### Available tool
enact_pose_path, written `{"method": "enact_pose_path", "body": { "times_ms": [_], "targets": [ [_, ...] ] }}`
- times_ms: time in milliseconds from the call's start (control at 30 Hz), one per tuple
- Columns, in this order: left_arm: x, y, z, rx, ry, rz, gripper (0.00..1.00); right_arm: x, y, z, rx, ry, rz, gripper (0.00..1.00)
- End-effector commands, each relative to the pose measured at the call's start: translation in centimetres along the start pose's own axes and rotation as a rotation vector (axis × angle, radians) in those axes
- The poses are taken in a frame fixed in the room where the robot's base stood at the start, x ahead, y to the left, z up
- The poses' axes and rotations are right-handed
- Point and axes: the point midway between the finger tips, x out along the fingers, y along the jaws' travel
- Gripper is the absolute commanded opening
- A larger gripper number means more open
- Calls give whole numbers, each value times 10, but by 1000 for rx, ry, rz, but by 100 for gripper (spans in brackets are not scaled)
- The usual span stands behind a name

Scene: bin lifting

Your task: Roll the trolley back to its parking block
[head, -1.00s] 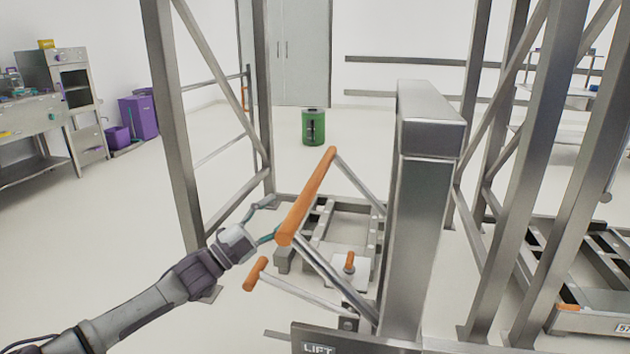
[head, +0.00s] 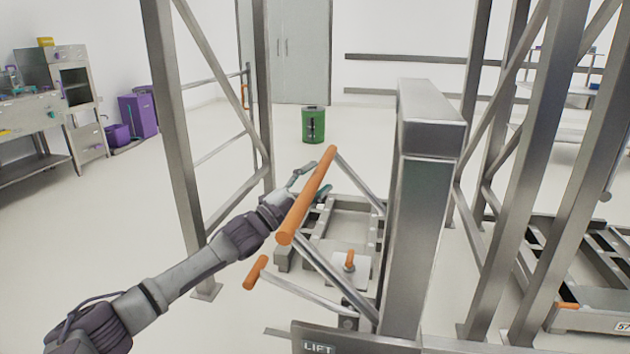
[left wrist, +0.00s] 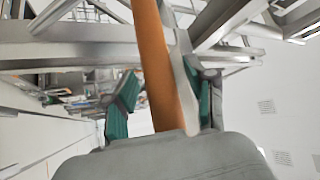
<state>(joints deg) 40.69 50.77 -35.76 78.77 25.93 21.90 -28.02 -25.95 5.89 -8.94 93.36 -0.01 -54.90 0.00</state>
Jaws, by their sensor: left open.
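My right gripper is not in view. I cannot identify a parking block.
A grey lift column (head: 420,230) stands right of the handle. Metal frame posts (head: 178,140) rise at both sides. A shorter orange grip (head: 256,272) sits below the handle. A green bin (head: 313,125) stands on open floor behind.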

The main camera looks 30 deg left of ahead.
Motion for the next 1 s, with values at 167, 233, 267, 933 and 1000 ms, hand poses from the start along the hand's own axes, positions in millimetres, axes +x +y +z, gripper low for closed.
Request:
{"method": "enact_pose_path", "body": {
  "times_ms": [167, 233, 267, 933, 1000],
  "targets": [
    [0, 0, 0, 0, 0, 0, 46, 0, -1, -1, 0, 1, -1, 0],
    [0, 0, 0, 0, 0, 0, 34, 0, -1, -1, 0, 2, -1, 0],
    [0, 0, 0, 0, 0, 0, 29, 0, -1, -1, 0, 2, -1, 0],
    [-4, -3, 4, 2, -1, 0, 0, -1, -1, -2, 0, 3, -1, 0],
    [-7, -6, 7, 1, -3, 0, 0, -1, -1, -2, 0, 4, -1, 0]
  ]
}}
